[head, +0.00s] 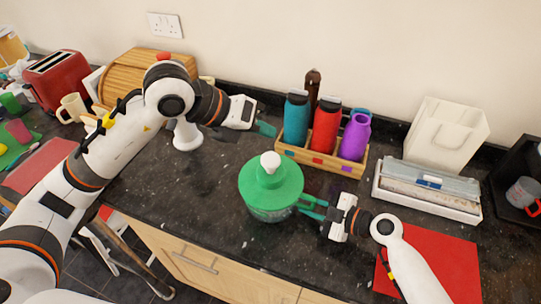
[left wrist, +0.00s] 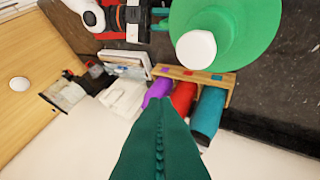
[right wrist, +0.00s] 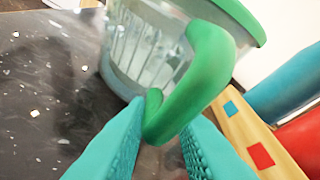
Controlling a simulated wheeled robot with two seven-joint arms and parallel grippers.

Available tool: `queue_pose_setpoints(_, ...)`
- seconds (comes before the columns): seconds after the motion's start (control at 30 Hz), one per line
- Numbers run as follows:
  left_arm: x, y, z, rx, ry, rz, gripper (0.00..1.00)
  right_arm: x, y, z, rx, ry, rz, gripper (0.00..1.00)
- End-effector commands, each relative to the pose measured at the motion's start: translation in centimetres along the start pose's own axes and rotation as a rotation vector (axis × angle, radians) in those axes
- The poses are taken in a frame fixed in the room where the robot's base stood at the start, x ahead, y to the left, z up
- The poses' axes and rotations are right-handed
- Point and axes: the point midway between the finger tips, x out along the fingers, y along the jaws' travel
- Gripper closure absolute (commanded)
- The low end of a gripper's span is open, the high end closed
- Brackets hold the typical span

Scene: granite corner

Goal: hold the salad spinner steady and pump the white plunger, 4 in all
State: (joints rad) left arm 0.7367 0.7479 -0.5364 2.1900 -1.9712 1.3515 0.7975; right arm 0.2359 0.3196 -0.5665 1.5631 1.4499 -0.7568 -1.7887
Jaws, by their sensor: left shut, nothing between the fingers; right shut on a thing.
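The salad spinner (head: 262,196) stands upright on the dark counter, with a green lid and a clear bowl. Its white plunger (head: 270,161) stands up from the middle of the lid. My right gripper (head: 308,205) is shut on the spinner's green handle (right wrist: 200,80) at its right side; the right wrist view shows the handle between the teal fingers. My left gripper (head: 266,129) is shut and empty, in the air behind and above the lid, apart from the plunger. The left wrist view shows its closed fingers, with the plunger (left wrist: 196,49) beyond them.
A wooden caddy (head: 318,159) with blue, red and purple bottles stands right behind the spinner. A white box (head: 425,190) and a red mat (head: 430,264) lie to the right. A red toaster (head: 58,76) and a wooden bread bin (head: 140,75) are at left.

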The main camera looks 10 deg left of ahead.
Motion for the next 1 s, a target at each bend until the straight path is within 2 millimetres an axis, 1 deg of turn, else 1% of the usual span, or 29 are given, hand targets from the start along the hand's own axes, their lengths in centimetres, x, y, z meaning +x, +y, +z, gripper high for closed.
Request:
queue_pose_setpoints(0.2, -0.3, 0.3, -0.2, 0.004, 0.003, 0.0, 1.0, 0.0, 0.0, -0.1, -0.003, 0.003, 0.0, 1.0)
queue_pose_setpoints(0.27, -0.8, 0.8, -0.4, 0.011, 0.009, 0.0, 1.0, 0.0, 0.0, -0.1, -0.003, 0.003, 0.0, 1.0)
queue_pose_setpoints(0.4, -2.7, 2.4, -1.2, 0.029, 0.027, -0.005, 1.0, 0.0, 0.0, -0.1, -0.003, 0.003, 0.0, 1.0)
queue_pose_setpoints(0.47, -3.1, 2.6, -1.3, 0.03, 0.03, -0.008, 1.0, 0.0, 0.0, -0.1, -0.003, 0.003, 0.0, 1.0)
queue_pose_setpoints(0.77, -3.0, 2.5, -1.2, 0.028, 0.027, -0.009, 1.0, 0.0, 0.0, -0.1, -0.003, 0.003, -0.001, 1.0)
queue_pose_setpoints(0.87, -2.6, 2.3, -0.9, 0.026, 0.025, -0.009, 1.0, 0.0, 0.0, -0.1, -0.003, 0.003, -0.001, 1.0)
queue_pose_setpoints(1.0, -1.5, 1.5, -0.2, 0.026, 0.023, -0.009, 1.0, 0.0, 0.0, -0.1, -0.003, 0.003, -0.001, 1.0)
